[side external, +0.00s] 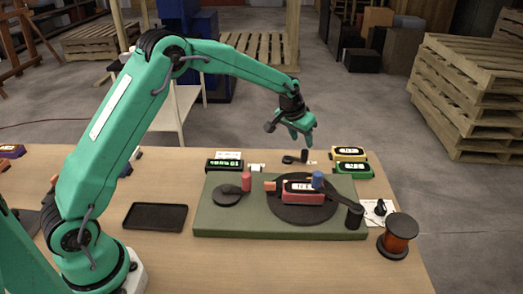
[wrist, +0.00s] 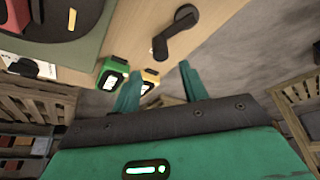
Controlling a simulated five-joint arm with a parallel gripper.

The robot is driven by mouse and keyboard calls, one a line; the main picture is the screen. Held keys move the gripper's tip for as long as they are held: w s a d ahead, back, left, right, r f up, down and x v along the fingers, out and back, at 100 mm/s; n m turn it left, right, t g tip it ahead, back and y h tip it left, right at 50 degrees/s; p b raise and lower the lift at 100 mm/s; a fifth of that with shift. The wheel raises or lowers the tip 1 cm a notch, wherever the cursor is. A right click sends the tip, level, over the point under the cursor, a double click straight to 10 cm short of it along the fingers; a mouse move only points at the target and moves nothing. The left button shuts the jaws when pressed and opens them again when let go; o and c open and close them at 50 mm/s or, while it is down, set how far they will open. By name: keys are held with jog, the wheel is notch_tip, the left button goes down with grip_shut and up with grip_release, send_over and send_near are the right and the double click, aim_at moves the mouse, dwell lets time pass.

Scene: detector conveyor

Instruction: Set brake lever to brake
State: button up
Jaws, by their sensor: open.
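A black lever (side external: 289,159) with a round base and an upright knob sits at the back of the table, behind the green board. It seems to be the brake lever, but I cannot read its markings or setting. In the wrist view the lever (wrist: 176,34) lies beyond my fingertips, clear of them. My gripper (side external: 301,143) is above the table's back area, just over the lever, open and empty. Its two green fingers (wrist: 160,70) show apart in the wrist view.
A green board (side external: 215,222) carries a black turntable with a red detector and a red-knobbed crank. Yellow (side external: 349,153) and green (side external: 353,168) detectors stand right of the lever. A card with a black switch (side external: 380,208), a spool (side external: 399,232) and a black tray (side external: 155,217) lie nearer.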

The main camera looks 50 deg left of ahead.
aim_at(303, 156)
jog(key=shift+f, duration=0.1)
jog(key=shift+x, duration=3.8)
jog(key=shift+w+a, duration=0.1)
grip_shut()
jog(key=c, duration=0.9)
grip_release()
jog(key=shift+s+d+m, duration=0.2)
jog(key=shift+s+m, duration=0.55)
jog(key=shift+m, duration=0.65)
jog(key=shift+c, duration=0.2)
